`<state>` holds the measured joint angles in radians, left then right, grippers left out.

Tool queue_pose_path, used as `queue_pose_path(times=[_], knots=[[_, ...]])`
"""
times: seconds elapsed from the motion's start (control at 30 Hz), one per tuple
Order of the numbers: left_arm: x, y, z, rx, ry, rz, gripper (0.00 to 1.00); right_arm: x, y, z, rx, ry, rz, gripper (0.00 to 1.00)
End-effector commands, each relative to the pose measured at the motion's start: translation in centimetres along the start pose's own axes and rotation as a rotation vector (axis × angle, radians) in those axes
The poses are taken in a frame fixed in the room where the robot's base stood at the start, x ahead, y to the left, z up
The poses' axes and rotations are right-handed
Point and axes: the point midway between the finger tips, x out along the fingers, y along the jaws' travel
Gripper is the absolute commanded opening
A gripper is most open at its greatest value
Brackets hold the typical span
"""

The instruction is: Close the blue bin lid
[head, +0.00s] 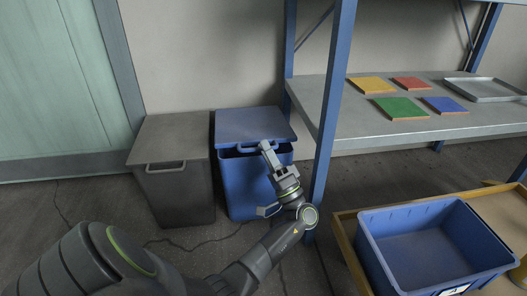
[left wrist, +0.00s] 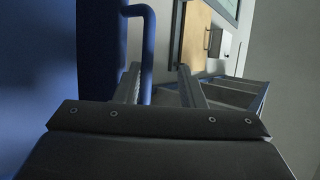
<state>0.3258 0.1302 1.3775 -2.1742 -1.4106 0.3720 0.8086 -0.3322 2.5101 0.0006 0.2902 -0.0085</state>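The blue bin (head: 240,188) stands on the floor left of the shelf post. Its blue lid (head: 250,122) sits slightly raised at the front, with a dark gap between it and the rim. The lid has a blue bar handle (head: 241,150) at its front edge. My left gripper (head: 266,150) is at the right part of this handle. In the left wrist view the fingers (left wrist: 158,68) are apart, and the handle (left wrist: 148,50) lies between them, nearer the left finger. The blue surface (left wrist: 60,60) there fills the left side. My right gripper does not show.
A grey lidded bin (head: 178,195) stands close on the left. A blue shelf post (head: 330,110) rises just right of the bin. The shelf (head: 390,132) holds coloured tiles and a tray (head: 498,90). A blue crate (head: 430,245) sits at the lower right.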

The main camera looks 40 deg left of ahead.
Motion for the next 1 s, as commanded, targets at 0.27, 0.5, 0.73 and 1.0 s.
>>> queue_pose_path(times=[0.27,0.5,0.73,1.0], knots=[[-2.2,0.8,-0.1,-0.003,0.001,-0.001,0.33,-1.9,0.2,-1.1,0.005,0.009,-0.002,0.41],[-3.5,1.1,-0.2,0.000,0.001,0.000,0.33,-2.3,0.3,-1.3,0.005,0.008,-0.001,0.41],[-5.0,1.6,-0.2,-0.001,0.000,0.003,0.33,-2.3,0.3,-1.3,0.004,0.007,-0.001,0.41],[-5.6,1.8,-0.2,-0.002,0.000,0.004,0.33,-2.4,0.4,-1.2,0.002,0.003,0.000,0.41]])
